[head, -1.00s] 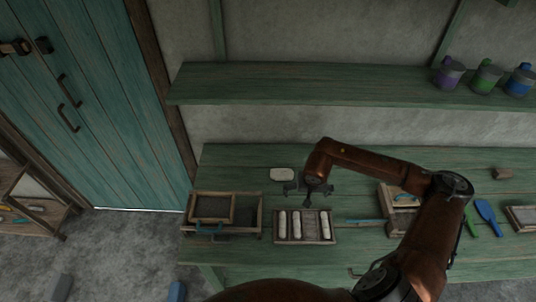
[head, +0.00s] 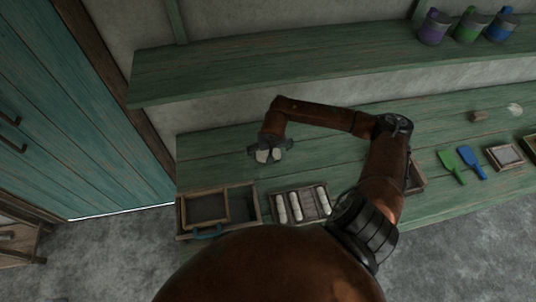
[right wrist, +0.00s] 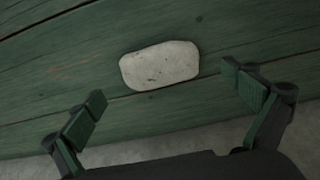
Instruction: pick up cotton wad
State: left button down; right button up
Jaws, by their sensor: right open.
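The cotton wad (head: 264,156) is a pale, flat, rounded block lying on the green workbench. In the head view it shows partly between the fingers of my right gripper (head: 268,150), which hide some of it. In the right wrist view the cotton wad (right wrist: 160,66) is whole, lying a little beyond the gap between the fingertips of my right gripper (right wrist: 163,90). These fingers are spread wide on either side and do not touch it. The right gripper is open and empty. My left gripper is not in view.
A wooden tray with white rolls (head: 272,201) and a wooden box with a smaller frame (head: 256,205) stand along the front edge. A green shelf (head: 250,75) with several cans runs above the bench (head: 340,145). Green and blue scoops (head: 468,160) lie at right.

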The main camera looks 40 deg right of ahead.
jog(key=shift+w+f, duration=0.15)
jog(key=shift+f, duration=0.5)
jog(key=shift+w+d+f, duration=0.1)
jog(key=shift+f, duration=0.35)
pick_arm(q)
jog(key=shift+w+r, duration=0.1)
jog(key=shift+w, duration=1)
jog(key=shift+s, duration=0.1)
pick_arm(e)
jog(key=shift+c, duration=0.7)
jog(key=c, duration=0.5)
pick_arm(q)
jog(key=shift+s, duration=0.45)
pick_arm(e)
jog(key=c, duration=0.3)
